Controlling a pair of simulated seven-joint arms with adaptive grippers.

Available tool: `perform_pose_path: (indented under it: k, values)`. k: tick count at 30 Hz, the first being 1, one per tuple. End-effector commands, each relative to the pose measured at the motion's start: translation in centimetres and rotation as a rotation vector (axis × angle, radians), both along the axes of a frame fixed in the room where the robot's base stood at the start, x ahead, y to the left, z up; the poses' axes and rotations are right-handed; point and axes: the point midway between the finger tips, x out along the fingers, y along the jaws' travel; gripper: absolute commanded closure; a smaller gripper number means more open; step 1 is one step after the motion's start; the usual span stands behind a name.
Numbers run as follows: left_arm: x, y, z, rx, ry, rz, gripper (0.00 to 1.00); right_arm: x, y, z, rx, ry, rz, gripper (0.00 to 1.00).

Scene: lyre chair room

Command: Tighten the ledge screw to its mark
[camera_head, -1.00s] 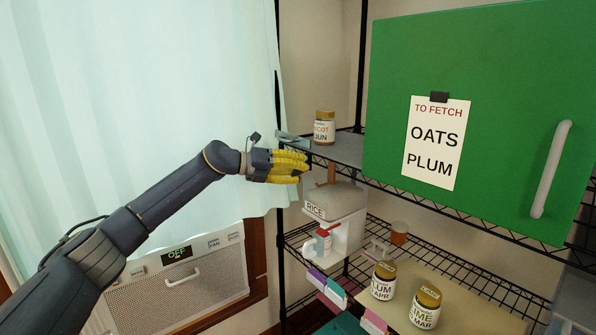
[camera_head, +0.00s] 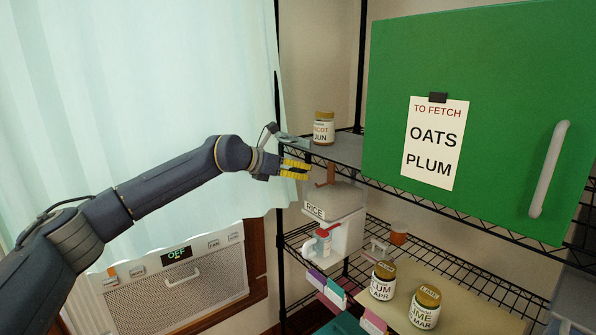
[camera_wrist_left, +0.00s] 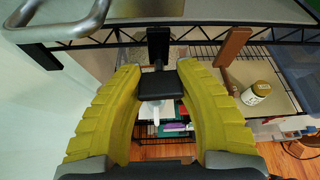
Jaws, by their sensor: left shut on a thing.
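My left gripper (camera_head: 297,169) is at the left front corner of the grey ledge (camera_head: 345,150), just below its edge. In the left wrist view, its two yellow fingers (camera_wrist_left: 160,90) are on either side of a dark screw head (camera_wrist_left: 159,85), shut on it. A dark stem (camera_wrist_left: 158,48) joins the head to the underside of the ledge. In the head view I cannot make out the screw at the fingers. I cannot make out its mark in either view. My right gripper is out of view.
An apricot jar (camera_head: 323,130) stands on the ledge close to the gripper. A brown wooden piece (camera_head: 331,173) hangs below it, above the rice container (camera_head: 338,205). A green cabinet door (camera_head: 490,60) is at right, a pale curtain (camera_head: 140,90) at left.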

Motion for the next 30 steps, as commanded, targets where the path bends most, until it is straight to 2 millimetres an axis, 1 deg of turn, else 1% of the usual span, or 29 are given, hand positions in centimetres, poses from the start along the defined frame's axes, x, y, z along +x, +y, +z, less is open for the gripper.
perform_pose_path:
  k: [1,9,23,24,30]
  values:
    - [-0.35,-0.33,-1.09,0.021,0.003,-0.008,0.95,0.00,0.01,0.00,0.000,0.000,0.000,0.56]
    - [-0.29,-0.26,-1.17,0.063,-0.049,-0.006,0.95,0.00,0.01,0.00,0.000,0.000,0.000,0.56]
    - [-0.23,-0.20,-1.17,0.070,-0.059,-0.005,0.95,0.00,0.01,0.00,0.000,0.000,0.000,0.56]
    - [-0.24,-0.19,-1.18,0.070,-0.058,-0.005,0.64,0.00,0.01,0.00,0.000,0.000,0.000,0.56]
    - [-0.12,-0.09,-0.85,0.067,-0.064,-0.002,0.41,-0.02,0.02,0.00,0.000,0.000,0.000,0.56]
